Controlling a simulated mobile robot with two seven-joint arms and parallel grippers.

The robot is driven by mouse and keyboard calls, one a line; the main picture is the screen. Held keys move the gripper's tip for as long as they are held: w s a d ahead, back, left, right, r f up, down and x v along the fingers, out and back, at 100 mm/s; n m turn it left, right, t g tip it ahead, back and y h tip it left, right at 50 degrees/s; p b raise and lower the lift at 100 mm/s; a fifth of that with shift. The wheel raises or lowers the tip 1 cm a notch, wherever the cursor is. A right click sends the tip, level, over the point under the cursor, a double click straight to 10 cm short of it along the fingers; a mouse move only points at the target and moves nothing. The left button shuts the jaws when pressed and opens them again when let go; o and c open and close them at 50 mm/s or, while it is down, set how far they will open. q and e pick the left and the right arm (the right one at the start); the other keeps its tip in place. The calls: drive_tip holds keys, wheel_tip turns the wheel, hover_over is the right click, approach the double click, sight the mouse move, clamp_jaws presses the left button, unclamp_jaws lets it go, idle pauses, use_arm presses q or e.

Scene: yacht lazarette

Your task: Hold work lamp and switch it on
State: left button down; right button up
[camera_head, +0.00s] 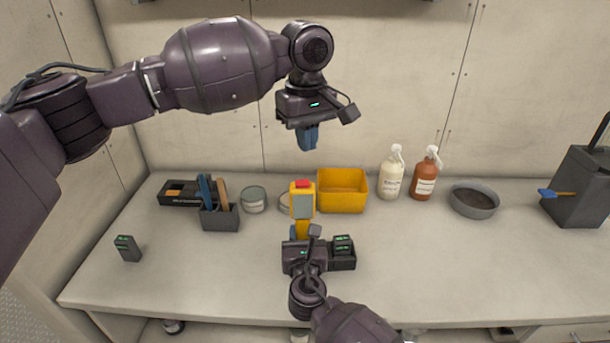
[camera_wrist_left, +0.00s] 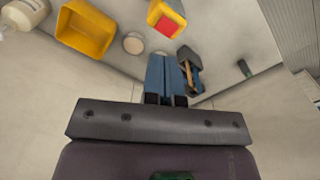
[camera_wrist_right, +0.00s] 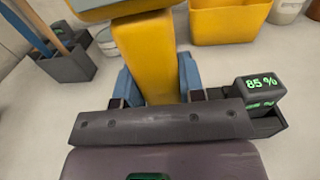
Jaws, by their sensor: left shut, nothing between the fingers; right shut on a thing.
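The work lamp (camera_head: 302,202) is yellow with a grey face and a red top button (camera_head: 302,184). It stands upright above the middle of the bench. My right gripper (camera_head: 300,232) is shut on its yellow handle, which shows between the blue fingers in the right wrist view (camera_wrist_right: 150,60). My left gripper (camera_head: 308,138) is shut and empty, in the air above the lamp and apart from it. In the left wrist view the lamp (camera_wrist_left: 168,18) with its red button lies beyond the blue fingertips. I cannot tell whether the lamp is lit.
A yellow bin (camera_head: 342,190) stands just behind the lamp. A charger with a battery (camera_head: 343,246) sits right of my right gripper. A tool holder (camera_head: 220,216) and tins are on the left, two pump bottles (camera_head: 391,175) and a grey bowl (camera_head: 474,201) on the right.

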use_arm(q)
drive_tip(key=r, duration=0.2)
wheel_tip(320, 180, up, 5)
drive_tip(key=m, duration=2.3)
hover_over(299, 183)
drive_tip(key=shift+f, duration=0.15)
drive_tip(key=shift+f, duration=0.15)
wheel_tip(299, 183, down, 14)
drive_tip(key=shift+r, duration=0.1)
